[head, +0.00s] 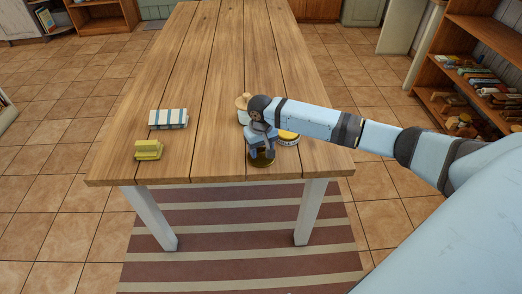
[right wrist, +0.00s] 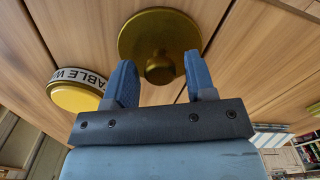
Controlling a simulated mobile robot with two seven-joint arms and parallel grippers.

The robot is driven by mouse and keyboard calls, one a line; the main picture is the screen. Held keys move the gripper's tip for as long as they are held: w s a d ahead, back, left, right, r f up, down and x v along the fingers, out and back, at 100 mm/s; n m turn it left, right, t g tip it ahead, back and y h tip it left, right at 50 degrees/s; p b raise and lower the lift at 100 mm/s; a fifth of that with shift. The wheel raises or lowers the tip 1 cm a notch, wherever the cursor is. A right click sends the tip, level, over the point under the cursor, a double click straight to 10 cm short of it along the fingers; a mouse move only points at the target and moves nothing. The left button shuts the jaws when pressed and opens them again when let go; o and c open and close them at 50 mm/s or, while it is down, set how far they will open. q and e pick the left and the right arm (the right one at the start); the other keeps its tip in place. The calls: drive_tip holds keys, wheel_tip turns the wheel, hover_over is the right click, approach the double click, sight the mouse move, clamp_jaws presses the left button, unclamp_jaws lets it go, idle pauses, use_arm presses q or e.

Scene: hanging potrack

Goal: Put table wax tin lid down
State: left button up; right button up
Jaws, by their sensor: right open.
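The table wax tin (head: 288,138), with a white lettered label and a yellow top, stands on the wooden table (head: 205,60) just right of my right gripper. It also shows at the left of the right wrist view (right wrist: 78,90). The round, dark gold lid (head: 262,160) appears to lie on the table near the front edge, apart from the tin. In the right wrist view the lid (right wrist: 140,35) has its knob facing the camera. My right gripper (head: 262,147) is open over the lid, its fingers (right wrist: 162,76) on either side of the knob. My left gripper is out of view.
A jar with a wooden lid (head: 243,101) stands just behind my right gripper. A striped block (head: 168,118) and a yellow block (head: 148,150) lie at the table's left. The table's far half is clear. A shelf (head: 480,60) with books stands at right.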

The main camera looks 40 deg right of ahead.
sight(261, 149)
wheel_tip(261, 149, up, 11)
drive_tip(key=p, duration=0.1)
drive_tip(key=s+a+f+n+t+y, duration=0.2)
drive_tip(key=s+a+f, duration=0.3)
drive_tip(key=a+f, duration=0.25)
drive_tip(key=s+a+f+n+t+y, duration=0.1)
drive_tip(key=s+a+f+t+y, duration=0.15)
drive_tip(key=s+a+f, duration=0.55)
drive_tip(key=s+a+f+n+t+h, duration=0.1)
drive_tip(key=s+t, duration=0.5)
drive_tip(key=s, duration=0.7)
drive_tip(key=shift+a, duration=0.7)
drive_tip(key=shift+s+f, duration=0.1)
